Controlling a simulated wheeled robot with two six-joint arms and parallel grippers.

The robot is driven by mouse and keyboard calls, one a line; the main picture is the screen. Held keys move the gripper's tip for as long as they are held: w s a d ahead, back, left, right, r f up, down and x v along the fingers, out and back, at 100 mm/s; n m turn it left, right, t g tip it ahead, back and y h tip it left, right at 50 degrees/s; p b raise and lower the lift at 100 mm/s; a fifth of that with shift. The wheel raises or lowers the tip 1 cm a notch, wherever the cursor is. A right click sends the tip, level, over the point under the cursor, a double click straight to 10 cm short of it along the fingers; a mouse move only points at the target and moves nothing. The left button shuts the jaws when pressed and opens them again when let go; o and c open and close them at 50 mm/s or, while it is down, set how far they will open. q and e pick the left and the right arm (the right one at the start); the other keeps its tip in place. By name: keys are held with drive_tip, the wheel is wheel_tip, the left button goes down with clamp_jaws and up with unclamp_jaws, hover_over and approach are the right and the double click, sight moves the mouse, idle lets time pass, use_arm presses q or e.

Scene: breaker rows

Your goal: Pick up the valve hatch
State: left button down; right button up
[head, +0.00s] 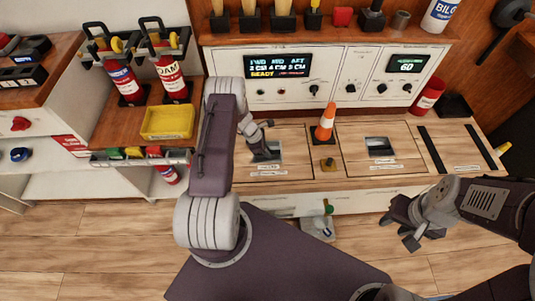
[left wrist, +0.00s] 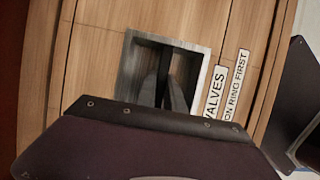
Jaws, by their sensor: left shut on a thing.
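The valve hatch (head: 294,148) is a pale wooden panel in the counter with a square metal-framed recess. Its label (left wrist: 216,95) reads "VALVES" and "ON RING FIRST" in the left wrist view. My left gripper (head: 264,148) reaches down into this recess, and its dark fingers (left wrist: 163,90) show inside the metal frame (left wrist: 128,65). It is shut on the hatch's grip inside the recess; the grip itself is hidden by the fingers. The hatch looks level with the counter. My right gripper (head: 397,232) is open and empty in front of the counter, to the right.
An orange and white cone (head: 325,122) stands just right of the hatch, with a small brass knob (head: 328,164) in front of it. A second recessed panel (head: 380,147) lies further right. A yellow tray (head: 167,122) and two extinguishers (head: 170,75) stand left. A control panel (head: 325,75) rises behind.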

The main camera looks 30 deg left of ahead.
use_arm(q)
drive_tip(key=shift+w, duration=0.1)
drive_tip(key=shift+r, duration=0.25)
wheel_tip(320, 180, up, 9)
drive_tip(key=p, duration=0.3)
drive_tip(key=shift+r+p, duration=0.1)
drive_tip(key=shift+p, duration=0.3)
drive_tip(key=shift+r, duration=0.45)
